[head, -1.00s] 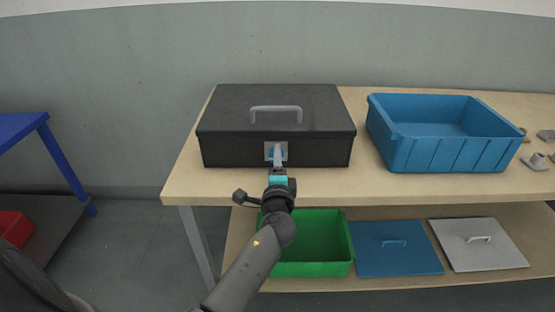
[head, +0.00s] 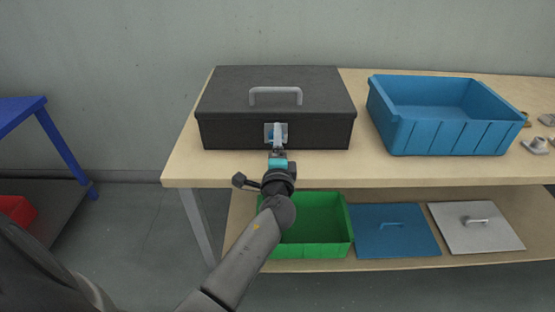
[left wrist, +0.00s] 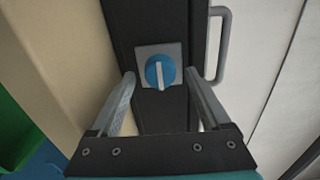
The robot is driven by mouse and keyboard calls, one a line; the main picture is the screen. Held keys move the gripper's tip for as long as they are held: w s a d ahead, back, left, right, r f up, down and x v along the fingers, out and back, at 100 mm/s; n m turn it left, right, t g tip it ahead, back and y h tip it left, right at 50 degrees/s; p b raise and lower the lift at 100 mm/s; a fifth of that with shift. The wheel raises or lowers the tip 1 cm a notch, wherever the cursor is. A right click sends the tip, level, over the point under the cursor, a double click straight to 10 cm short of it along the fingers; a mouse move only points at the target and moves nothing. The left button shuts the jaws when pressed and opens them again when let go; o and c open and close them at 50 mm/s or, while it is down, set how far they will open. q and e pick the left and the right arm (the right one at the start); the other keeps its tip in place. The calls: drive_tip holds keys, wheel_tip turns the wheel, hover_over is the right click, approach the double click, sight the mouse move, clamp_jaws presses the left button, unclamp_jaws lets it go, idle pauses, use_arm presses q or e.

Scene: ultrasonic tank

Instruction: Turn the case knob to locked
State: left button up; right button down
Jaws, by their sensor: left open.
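The black case (head: 225,134) stands on the wooden table with its grey handle (head: 276,90) on the lid. On its front is a grey plate with a round blue knob (left wrist: 160,71) that has a white bar; in the left wrist view the bar lies nearly along the picture's upright. In the head view the plate (head: 284,133) is partly hidden by my gripper. My left gripper (left wrist: 166,84) is open, with one finger on each side of the knob and slightly short of it; no clear contact shows. It also shows in the head view (head: 277,142). My right gripper is not in view.
A blue bin (head: 445,138) stands right of the case on the table (head: 385,173), with small metal parts (head: 537,145) beyond it. The lower shelf holds a green bin (head: 318,238), a blue lid (head: 395,230) and a grey lid (head: 477,228). A blue-framed table (head: 62,150) stands at left.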

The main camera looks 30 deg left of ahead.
use_arm(q)
drive_tip(key=v, duration=1.4)
drive_tip(key=shift+s, duration=0.35)
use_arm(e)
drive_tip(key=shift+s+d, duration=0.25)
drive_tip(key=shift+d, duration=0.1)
use_arm(q)
drive_tip(key=shift+d, duration=0.1)
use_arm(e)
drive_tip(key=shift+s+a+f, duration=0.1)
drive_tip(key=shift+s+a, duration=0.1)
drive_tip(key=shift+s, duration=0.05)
